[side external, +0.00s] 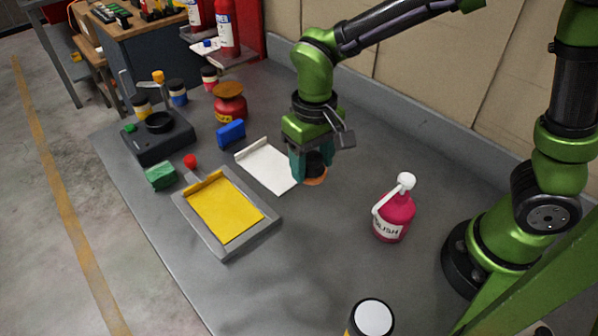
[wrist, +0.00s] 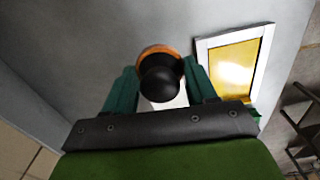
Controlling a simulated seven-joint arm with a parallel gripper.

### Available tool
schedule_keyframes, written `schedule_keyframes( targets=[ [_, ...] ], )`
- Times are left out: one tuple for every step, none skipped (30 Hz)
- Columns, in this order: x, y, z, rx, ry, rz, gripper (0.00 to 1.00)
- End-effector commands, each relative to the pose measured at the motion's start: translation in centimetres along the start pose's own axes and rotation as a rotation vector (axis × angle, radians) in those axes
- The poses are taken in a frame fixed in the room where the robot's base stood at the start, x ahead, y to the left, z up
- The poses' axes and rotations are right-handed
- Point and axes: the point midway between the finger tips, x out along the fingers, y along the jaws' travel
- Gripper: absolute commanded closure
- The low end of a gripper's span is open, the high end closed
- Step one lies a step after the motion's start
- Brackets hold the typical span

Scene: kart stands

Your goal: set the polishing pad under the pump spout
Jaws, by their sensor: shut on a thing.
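The polishing pad is an orange disc with a round black knob; it shows in the side view (side external: 314,181) and in the wrist view (wrist: 155,52). My gripper (side external: 312,165) points down with its teal fingers shut on the black knob, also seen in the wrist view (wrist: 160,72). The pad is at or just above the table; I cannot tell if it touches. The pump bottle (side external: 394,217) is pink, labelled POLISH, and stands upright to the right of the pad. Its white pump spout (side external: 384,197) slopes down to the left. The bottle is not visible in the wrist view.
A white sheet (side external: 265,170) lies just left of the pad. A grey frame (side external: 245,244) holds a yellow sheet. Blue (side external: 231,132) and green (side external: 160,176) blocks, a red tin (side external: 229,108) and a black device (side external: 160,140) stand farther left. Table between pad and bottle is clear.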

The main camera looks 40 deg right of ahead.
Motion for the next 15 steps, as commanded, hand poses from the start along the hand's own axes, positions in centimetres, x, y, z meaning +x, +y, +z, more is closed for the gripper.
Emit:
schedule_keyframes(
  targets=[
    [-0.9, 1.4, -0.9, -0.043, 0.005, -0.002, 0.73],
    [-1.3, 2.2, -1.4, -0.072, 0.005, -0.002, 0.73],
    [-2.0, 3.4, -2.0, -0.111, 0.005, -0.001, 0.73],
    [-2.5, 4.5, -2.5, -0.133, 0.006, -0.001, 0.73],
    [-3.0, 5.5, -2.9, -0.152, 0.005, -0.001, 0.73],
    [-3.8, 7.0, -3.5, -0.174, 0.006, -0.002, 0.73],
    [-4.3, 8.3, -4.0, -0.182, 0.006, -0.001, 0.73],
    [-4.8, 9.4, -4.3, -0.185, 0.005, 0.0, 0.73],
    [-5.3, 10.7, -4.7, -0.183, 0.004, -0.001, 0.73],
    [-5.6, 11.6, -4.9, -0.172, 0.003, -0.001, 0.74],
    [-5.9, 12.4, -5.1, -0.161, 0.003, -0.001, 0.74],
    [-6.2, 13.3, -5.3, -0.137, 0.003, 0.0, 0.74],
    [-6.3, 13.8, -5.4, -0.123, 0.002, 0.0, 0.74],
    [-6.4, 14.2, -5.5, -0.11, 0.001, 0.0, 0.74],
    [-6.5, 14.7, -5.5, -0.098, 0.0, 0.0, 0.74]
  ],
)
